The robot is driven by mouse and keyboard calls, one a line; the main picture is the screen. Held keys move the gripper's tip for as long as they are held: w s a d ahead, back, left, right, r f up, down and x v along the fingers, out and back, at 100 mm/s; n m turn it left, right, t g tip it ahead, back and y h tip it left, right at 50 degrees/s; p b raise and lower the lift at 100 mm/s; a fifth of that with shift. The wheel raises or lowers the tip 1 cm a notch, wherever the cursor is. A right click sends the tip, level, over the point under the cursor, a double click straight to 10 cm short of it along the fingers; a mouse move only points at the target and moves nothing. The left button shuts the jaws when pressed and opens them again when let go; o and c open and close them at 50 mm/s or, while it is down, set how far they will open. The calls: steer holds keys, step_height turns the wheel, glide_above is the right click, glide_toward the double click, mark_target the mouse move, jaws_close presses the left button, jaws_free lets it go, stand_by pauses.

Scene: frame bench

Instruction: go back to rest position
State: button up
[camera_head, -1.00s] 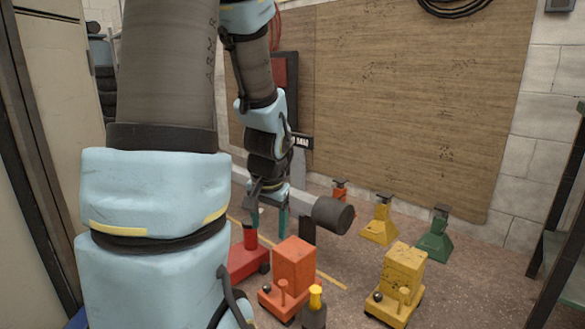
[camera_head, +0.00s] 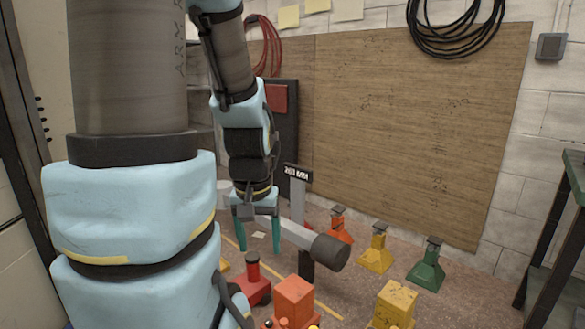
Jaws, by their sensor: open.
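My gripper (camera_head: 257,236) hangs down at the end of my arm, left of the middle of the view. My large arm links cover the left part of the view.
Orange (camera_head: 340,231), yellow (camera_head: 377,257) and green (camera_head: 427,270) stands line the board's foot. A red wheeled unit (camera_head: 253,283), an orange block unit (camera_head: 294,298) and a yellow one (camera_head: 395,303) stand nearer. A green-topped rack (camera_head: 560,230) is at right.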

step_height(320, 180, up, 19)
steer(key=p, duration=1.6)
steer(key=shift+p, duration=0.3)
